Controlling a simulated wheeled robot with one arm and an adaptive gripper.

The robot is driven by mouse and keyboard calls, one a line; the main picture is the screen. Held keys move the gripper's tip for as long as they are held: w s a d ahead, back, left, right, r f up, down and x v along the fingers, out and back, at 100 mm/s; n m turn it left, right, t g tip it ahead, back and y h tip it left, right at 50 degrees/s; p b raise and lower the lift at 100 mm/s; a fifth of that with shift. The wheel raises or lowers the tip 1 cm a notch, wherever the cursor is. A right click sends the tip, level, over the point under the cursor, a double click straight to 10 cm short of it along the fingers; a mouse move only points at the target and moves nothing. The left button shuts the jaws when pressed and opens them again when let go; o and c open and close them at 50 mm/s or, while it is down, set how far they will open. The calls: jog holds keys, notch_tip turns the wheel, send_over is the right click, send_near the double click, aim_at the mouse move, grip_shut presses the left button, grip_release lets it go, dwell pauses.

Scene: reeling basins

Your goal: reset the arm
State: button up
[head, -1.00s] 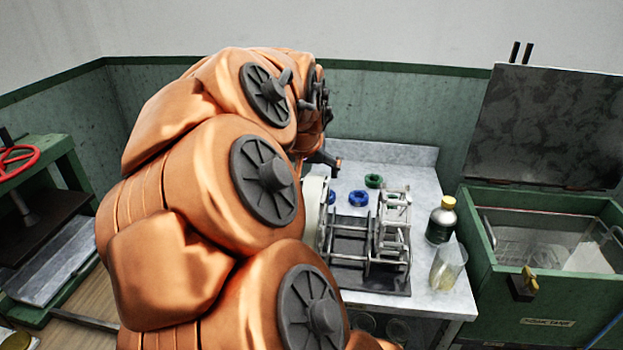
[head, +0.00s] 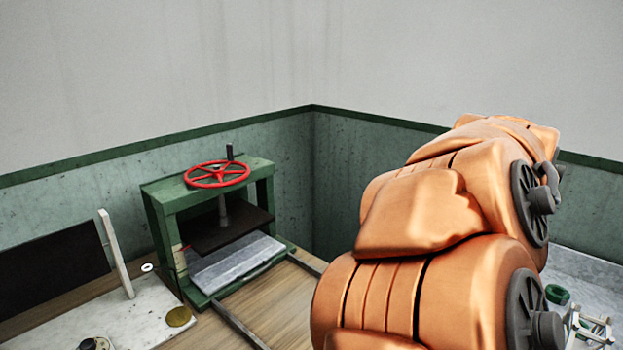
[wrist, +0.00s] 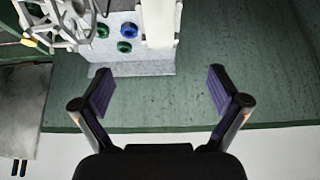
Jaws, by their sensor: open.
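My copper-coloured arm fills the right side of the head view, bent and reaching away toward the back wall. Its end is hidden there behind my own arm links. In the wrist view my gripper (wrist: 160,92) is open, with its two dark pads wide apart and nothing between them. Beyond the pads are the green wall (wrist: 190,108) and the edge of a pale bench (wrist: 140,66). The gripper appears clear of both.
Small green (wrist: 103,31) and blue (wrist: 129,29) rings lie on the bench near a metal reel frame (wrist: 62,20). A green press (head: 165,215) with a red handwheel (head: 217,174) stands left in the head view. A white board (head: 135,315) lies at lower left.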

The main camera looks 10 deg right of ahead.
jog(key=s+a+f+n+g+y, duration=0.1)
jog(key=s+a+f+n+y, duration=0.2)
jog(key=a, duration=0.6)
jog(key=s+a+f+n+g+y, duration=0.1)
jog(key=s+a+f+n, duration=0.1)
jog(key=s+a+f, duration=0.35)
jog(key=s+a+f+n+g, duration=0.1)
jog(key=s+a+f+n, duration=0.2)
jog(key=s+a, duration=0.2)
jog(key=s+a+f+n+g+y, duration=0.1)
jog(key=s+a+f+n+g, duration=0.1)
jog(key=s+a, duration=0.3)
jog(key=shift+s+a+f+n, duration=0.4)
jog(key=shift+a+f+n, duration=0.1)
jog(key=shift+a+f, duration=0.3)
